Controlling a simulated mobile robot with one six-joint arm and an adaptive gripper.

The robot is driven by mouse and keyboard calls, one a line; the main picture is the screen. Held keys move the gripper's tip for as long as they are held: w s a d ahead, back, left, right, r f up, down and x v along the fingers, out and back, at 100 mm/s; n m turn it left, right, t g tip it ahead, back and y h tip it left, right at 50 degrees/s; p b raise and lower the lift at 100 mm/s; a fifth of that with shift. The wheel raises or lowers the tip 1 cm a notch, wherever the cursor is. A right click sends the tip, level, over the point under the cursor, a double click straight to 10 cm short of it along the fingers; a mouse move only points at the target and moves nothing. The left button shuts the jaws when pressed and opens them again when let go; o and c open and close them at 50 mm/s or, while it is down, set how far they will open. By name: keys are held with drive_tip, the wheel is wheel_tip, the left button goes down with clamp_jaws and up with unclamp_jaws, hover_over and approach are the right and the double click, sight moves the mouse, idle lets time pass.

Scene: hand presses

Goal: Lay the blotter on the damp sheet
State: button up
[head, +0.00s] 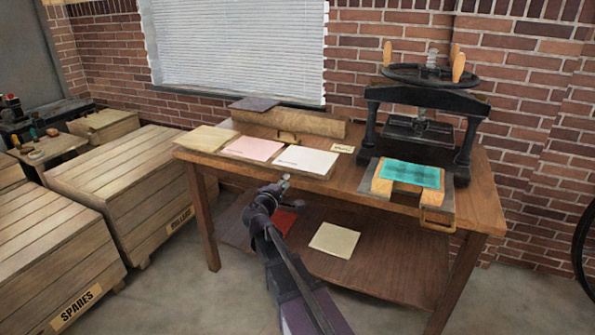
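On the table, a pink sheet (253,149) and a white sheet (306,160) lie side by side on a low board. A teal sheet (410,175) lies across two pale wooden blocks on the press bed (402,205). No readable label tells which is the blotter or the damp sheet. My gripper (286,181) is by the table's front edge, just below the white sheet in the picture, apart from the teal sheet. Nothing visible is held in it. Its fingers are too small to tell open from shut.
The hand press (424,100) stands at the table's right end. A pale board (207,138), a long brown box (290,122) and a small card (342,149) are also on the table. A cream sheet (334,240) lies on the lower shelf. Wooden crates (120,175) stand left.

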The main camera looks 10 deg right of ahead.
sight(298, 168)
drive_tip(key=shift+w+d, duration=0.1)
drive_tip(key=shift+x, duration=4.9)
clamp_jaws()
wheel_tip(298, 168, up, 3)
drive_tip(key=p, duration=0.3)
